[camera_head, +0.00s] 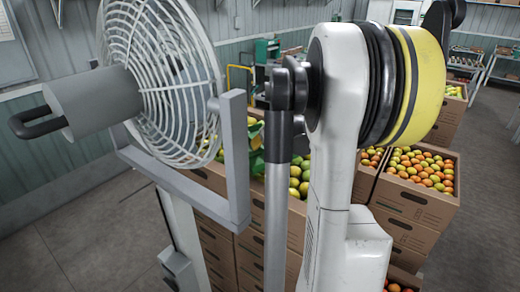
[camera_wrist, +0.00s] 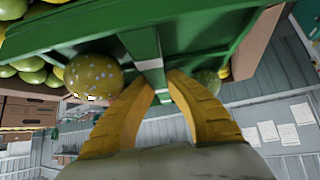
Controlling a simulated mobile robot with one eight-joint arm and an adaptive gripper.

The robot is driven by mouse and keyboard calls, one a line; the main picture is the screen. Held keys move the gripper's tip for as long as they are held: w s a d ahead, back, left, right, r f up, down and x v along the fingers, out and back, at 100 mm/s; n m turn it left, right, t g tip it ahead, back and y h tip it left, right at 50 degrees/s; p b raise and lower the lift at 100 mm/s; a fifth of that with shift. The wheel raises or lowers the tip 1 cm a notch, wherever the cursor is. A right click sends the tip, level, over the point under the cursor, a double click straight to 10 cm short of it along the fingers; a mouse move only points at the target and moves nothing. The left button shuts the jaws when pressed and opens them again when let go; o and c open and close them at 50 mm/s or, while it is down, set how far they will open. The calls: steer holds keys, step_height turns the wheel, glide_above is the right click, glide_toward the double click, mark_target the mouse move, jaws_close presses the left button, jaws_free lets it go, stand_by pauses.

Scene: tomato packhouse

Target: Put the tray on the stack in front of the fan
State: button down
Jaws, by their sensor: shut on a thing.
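The green tray (camera_wrist: 215,42) fills the top of the wrist view, tilted in the picture. My gripper (camera_wrist: 163,88) has its two yellow fingers closed on a green rib or edge of the tray. A speckled green tomato (camera_wrist: 93,77) shows beside the left finger, and another is partly hidden behind the right one. The fan (camera_head: 160,70), with a white wire cage and grey motor, stands at the left in the head view. A stack of brown cartons (camera_head: 262,262) stands behind it, partly hidden by the fan and my arm. My gripper is hidden in the head view.
A carton stack (camera_head: 412,205) with orange and green tomatoes stands to the right of my arm. The fan's grey bracket (camera_head: 190,190) is close to the near side of the middle stack. Bare floor (camera_head: 85,235) shows at the lower left. Shelving stands at the far right.

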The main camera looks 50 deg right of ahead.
step_height(320, 180, down, 2)
steer(key=shift+w+d+f, duration=0.15)
steer(key=shift+f, duration=0.05)
steer(key=shift+r, duration=0.1)
steer(key=c, duration=1.5)
jaws_free()
steer(key=shift+s+r, duration=0.2)
steer(key=shift+s, duration=0.1)
steer(key=v, duration=1.1)
steer(key=shift+s+a+r, duration=0.15)
steer(key=shift+a+r, duration=0.05)
steer(key=shift+a, duration=0.05)
